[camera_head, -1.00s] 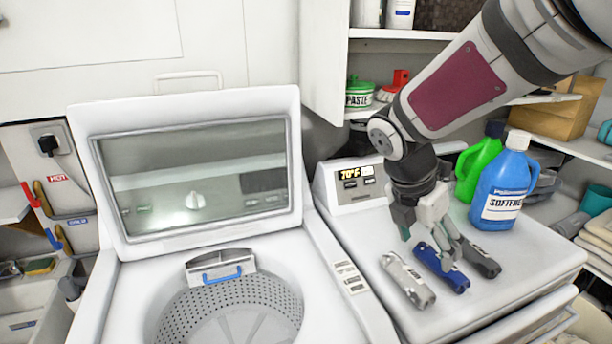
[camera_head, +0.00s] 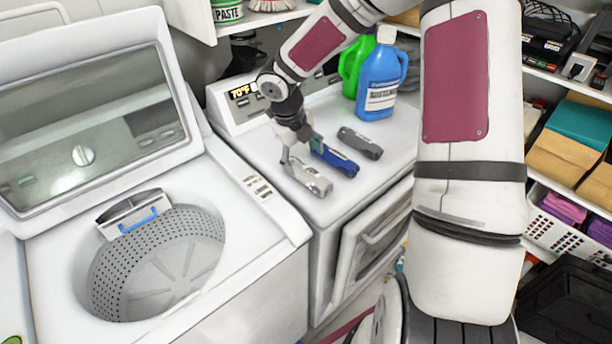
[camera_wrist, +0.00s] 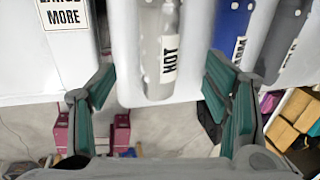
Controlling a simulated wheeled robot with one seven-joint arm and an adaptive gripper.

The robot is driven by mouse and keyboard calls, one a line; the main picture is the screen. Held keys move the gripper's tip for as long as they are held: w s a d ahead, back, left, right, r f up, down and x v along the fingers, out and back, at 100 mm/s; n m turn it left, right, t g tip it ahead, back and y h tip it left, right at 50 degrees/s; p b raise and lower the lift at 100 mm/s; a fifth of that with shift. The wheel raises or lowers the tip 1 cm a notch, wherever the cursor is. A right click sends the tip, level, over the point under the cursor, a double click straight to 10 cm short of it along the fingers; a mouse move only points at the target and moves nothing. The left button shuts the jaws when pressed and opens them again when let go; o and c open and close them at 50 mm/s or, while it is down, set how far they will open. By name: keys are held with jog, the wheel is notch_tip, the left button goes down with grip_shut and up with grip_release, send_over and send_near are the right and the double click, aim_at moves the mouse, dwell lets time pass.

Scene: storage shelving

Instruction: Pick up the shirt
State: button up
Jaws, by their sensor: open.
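I cannot make out a thing that is surely the shirt. Purple folded cloth (camera_head: 562,207) lies in a white basket (camera_head: 570,238) at the right of the head view; whether it is a shirt I cannot tell. My gripper (camera_head: 296,150) is over the white dryer top, close to a light grey tag-like piece (camera_head: 309,178). In the wrist view my open gripper (camera_wrist: 163,95) has its fingers wide apart, with the light grey piece, labelled HOT (camera_wrist: 168,60), showing between them. I see nothing held.
A blue piece (camera_head: 335,158) and a dark grey piece (camera_head: 360,143) lie beside it. A blue softener bottle (camera_head: 380,80) and a green bottle (camera_head: 354,62) stand behind. The open washer (camera_head: 150,255) is left. Shelves with brown boxes (camera_head: 560,155) are right.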

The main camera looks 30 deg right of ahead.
aim_at(306, 172)
jog(key=shift+p+x, duration=0.4)
jog(key=shift+x, duration=3.4)
jog(key=shift+w+a, duration=0.1)
jog(key=shift+a, duration=0.05)
jog(key=c, duration=1.3)
